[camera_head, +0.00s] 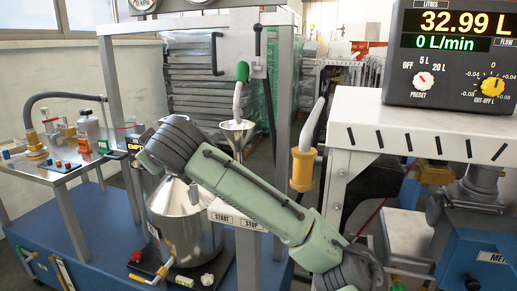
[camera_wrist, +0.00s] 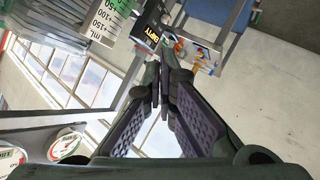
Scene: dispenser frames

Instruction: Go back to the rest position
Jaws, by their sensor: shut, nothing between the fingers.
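My gripper (camera_wrist: 160,90) shows in the wrist view, its two dark ridged pads slanting together toward the tips. It is shut and holds nothing. In the head view my green and grey arm crosses the lower middle, in front of the steel vessel (camera_head: 183,226) and the START/STOP panel. I cannot make out the gripper's fingers in the head view.
A steel funnel (camera_head: 237,130) sits under a green-topped spout (camera_head: 242,72). A yellow-handled nozzle (camera_head: 302,170) hangs beside the right-hand frame. The meter (camera_head: 455,60) reads 32.99 L and 0 L/min. Dial gauges (camera_wrist: 66,145) and a graduated scale (camera_wrist: 97,22) show in the wrist view.

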